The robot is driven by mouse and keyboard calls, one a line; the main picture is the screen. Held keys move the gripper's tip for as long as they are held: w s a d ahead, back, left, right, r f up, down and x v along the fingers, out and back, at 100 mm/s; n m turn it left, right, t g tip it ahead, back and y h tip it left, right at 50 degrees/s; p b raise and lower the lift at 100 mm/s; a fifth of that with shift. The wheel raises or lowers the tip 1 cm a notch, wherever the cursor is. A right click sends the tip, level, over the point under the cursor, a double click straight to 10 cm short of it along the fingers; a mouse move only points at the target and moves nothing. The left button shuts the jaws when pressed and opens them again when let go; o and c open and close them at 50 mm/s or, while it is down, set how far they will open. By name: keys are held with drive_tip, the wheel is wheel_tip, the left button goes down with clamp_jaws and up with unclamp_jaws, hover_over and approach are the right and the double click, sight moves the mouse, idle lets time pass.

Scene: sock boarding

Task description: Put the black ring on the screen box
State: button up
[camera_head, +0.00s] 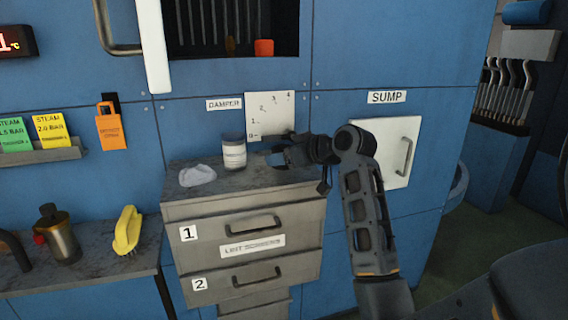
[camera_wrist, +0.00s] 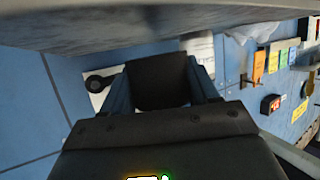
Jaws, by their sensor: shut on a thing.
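My gripper (camera_head: 277,158) is above the right part of the grey drawer cabinet's top, near the blue wall. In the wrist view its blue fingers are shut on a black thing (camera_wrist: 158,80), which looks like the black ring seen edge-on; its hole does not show. I take the grey cabinet (camera_head: 186,212) with drawers marked 1 and 2 and a "LINT SCREENS" label to be the screen box. I cannot tell whether the held thing touches its top.
A white jar (camera_head: 233,153) and a pale crumpled cloth (camera_head: 197,175) stand left of my gripper on the cabinet top. The damper plate (camera_head: 271,112) with a black lever is on the wall close behind. A white sump door (camera_head: 395,150) is at right.

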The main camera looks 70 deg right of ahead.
drive_tip(key=shift+f, duration=1.05)
drive_tip(key=shift+f, duration=0.2)
drive_tip(key=o, duration=1.1)
drive_tip(key=shift+r, duration=0.25)
drive_tip(key=v, duration=1.2)
drive_tip(key=shift+b, duration=0.3)
